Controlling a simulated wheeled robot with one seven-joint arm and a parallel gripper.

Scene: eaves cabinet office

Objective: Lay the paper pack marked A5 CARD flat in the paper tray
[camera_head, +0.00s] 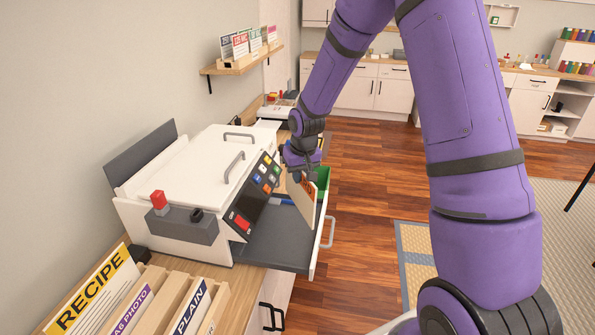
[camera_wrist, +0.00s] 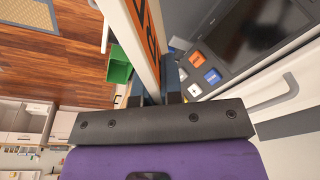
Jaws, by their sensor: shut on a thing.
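My gripper (camera_head: 304,170) is shut on a paper pack (camera_head: 304,201) with an orange label, and the pack hangs upright on edge. The label is seen too steeply to read in full. In the wrist view the gripper's fingers (camera_wrist: 156,88) pinch the pack (camera_wrist: 143,28), whose face is nearly edge-on. The dark grey paper tray (camera_head: 272,245) is pulled out of the white machine. The pack hangs above the tray's far part, tilted out of flat. I cannot tell if its lower edge touches the tray.
The white machine (camera_head: 215,165) has a button panel (camera_head: 267,172) left of my gripper. The tray has a front handle (camera_head: 329,232). A green bin (camera_head: 323,185) stands behind the pack. Labelled packs, RECIPE (camera_head: 92,292) and PLAIN (camera_head: 190,308), stand in a rack at front left.

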